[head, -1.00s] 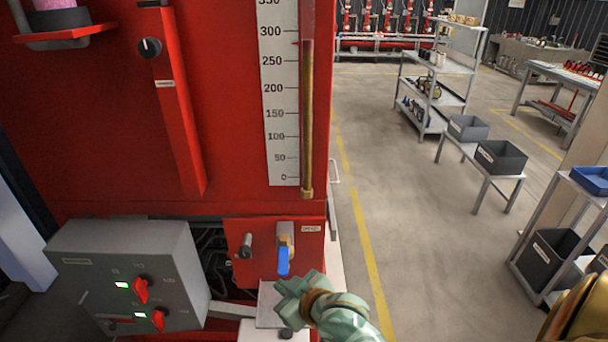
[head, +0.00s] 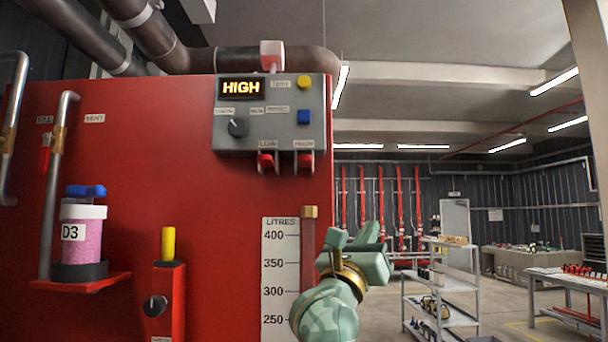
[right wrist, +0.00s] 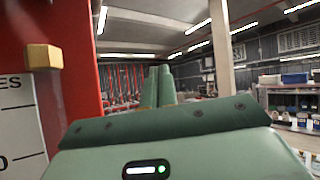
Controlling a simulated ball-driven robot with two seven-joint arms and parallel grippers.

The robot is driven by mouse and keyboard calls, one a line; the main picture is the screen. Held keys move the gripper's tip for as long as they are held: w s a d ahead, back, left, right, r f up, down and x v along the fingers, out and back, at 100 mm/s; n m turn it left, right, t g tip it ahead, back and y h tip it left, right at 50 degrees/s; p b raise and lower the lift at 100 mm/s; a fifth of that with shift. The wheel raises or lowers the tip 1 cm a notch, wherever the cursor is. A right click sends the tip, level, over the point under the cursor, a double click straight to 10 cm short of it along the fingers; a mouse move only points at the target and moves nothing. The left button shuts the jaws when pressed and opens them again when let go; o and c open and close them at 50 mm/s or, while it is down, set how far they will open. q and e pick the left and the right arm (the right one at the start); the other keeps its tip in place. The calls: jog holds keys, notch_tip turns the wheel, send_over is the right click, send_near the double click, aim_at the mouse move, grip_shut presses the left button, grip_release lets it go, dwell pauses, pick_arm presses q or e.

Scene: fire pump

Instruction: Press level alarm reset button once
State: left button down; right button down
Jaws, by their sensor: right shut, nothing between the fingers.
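A grey alarm panel (head: 265,140) is at the top right of the red tank front in the head view. Its display (head: 241,88) reads HIGH in lit letters. A yellow button (head: 304,82) sits right of the display, beside a label that seems to read TEST. A blue button (head: 304,117) is below it, beside a label too small to read surely. My right gripper (head: 355,236) is below and right of the panel, apart from it, in front of the tank's right edge. Its shut, empty fingers (right wrist: 158,86) show in the right wrist view. My left gripper is out of view.
The panel also has a dark knob (head: 237,127) and two red switches (head: 267,162) along its lower edge. A litre scale (head: 280,280) with a brass-capped tube (head: 309,212) stands below. A pink jar (head: 82,233) sits on a left shelf. Open room with shelving (head: 448,290) lies right.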

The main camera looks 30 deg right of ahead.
notch_tip(320, 180, up, 5)
jog(key=d+m+t+y, duration=0.2)
jog(key=m+y, duration=0.2)
jog(key=y, duration=0.1)
jog(key=n+t+y, duration=0.3)
jog(key=t+y, duration=0.5)
jog(key=y, duration=0.6)
send_near(304, 117)
jog(key=w+d+f, duration=0.3)
jog(key=s+a+r+n+y, duration=0.4)
jog(key=s+a+r+y, duration=0.1)
jog(key=a+y, duration=0.2)
jog(key=shift+y+p, duration=0.4)
jog(key=shift+y, duration=0.4)
jog(key=shift+w+d+p, duration=0.75)
jog(key=shift+w+d, duration=0.05)
jog(key=shift+w, duration=0.45)
jog(key=shift+w+d+p, duration=0.7)
jog(key=shift+w+d, duration=0.1)
jog(key=shift+w, duration=0.4)
jog(key=shift+w+d+p, duration=0.75)
jog(key=shift+w, duration=0.5)
jog(key=shift+w+d, duration=0.1)
jog(key=shift+w, duration=0.05)
